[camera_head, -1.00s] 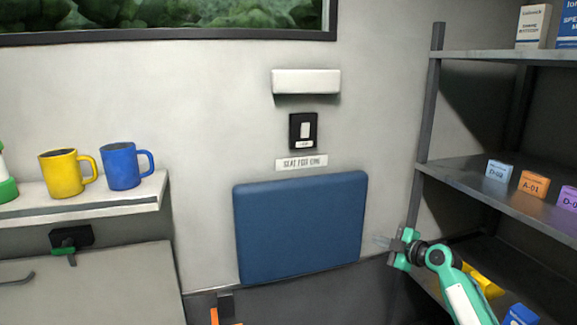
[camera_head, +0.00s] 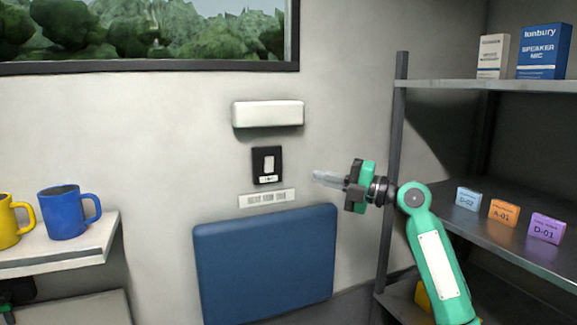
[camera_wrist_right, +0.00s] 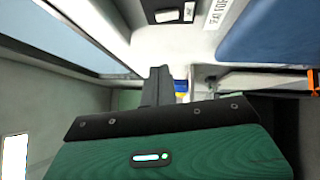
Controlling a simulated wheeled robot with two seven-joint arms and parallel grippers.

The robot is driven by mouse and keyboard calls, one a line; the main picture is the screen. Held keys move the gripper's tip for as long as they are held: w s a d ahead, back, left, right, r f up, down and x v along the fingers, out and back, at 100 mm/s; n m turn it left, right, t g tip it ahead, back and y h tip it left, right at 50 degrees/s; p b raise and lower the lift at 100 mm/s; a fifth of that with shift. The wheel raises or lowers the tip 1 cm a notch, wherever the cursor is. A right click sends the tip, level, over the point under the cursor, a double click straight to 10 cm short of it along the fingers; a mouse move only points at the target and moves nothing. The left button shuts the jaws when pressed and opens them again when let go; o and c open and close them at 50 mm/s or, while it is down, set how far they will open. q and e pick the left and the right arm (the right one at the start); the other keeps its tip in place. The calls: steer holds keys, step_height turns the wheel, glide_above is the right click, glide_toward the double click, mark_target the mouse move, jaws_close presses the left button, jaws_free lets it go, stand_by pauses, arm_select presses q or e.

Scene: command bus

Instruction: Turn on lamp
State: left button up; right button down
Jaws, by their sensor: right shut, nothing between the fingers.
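The lamp (camera_head: 268,113) is a white box-shaped fixture on the wall and looks unlit. Below it is a black switch plate (camera_head: 267,165) with a white rocker. The switch also shows at the top of the right wrist view (camera_wrist_right: 168,15). My right gripper (camera_head: 318,176) is shut and empty, its fingers pointing left toward the switch. In the head view the fingertips are a short way right of the plate, apart from it.
A labelled strip (camera_head: 267,198) and a blue seat back (camera_head: 266,262) are below the switch. A shelf rack (camera_head: 398,150) with small boxes stands at right. A blue mug (camera_head: 68,211) and a yellow mug (camera_head: 12,220) stand on a left ledge (camera_head: 85,250).

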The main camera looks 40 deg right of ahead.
mark_target(269, 164)
steer(key=shift+w+d+r+p+x, duration=0.1)
steer(key=shift+w+d+p+x, duration=0.25)
steer(key=shift+p+x, duration=1.5)
steer(key=shift+w+d+r+p+x, duration=0.15)
steer(key=shift+d+p+x, duration=0.3)
steer(key=shift+p+x, duration=1.35)
steer(key=shift+w+d+p+x, duration=0.3)
steer(key=shift+p+x, duration=0.7)
steer(key=shift+x, duration=1.65)
steer(key=shift+d, duration=0.1)
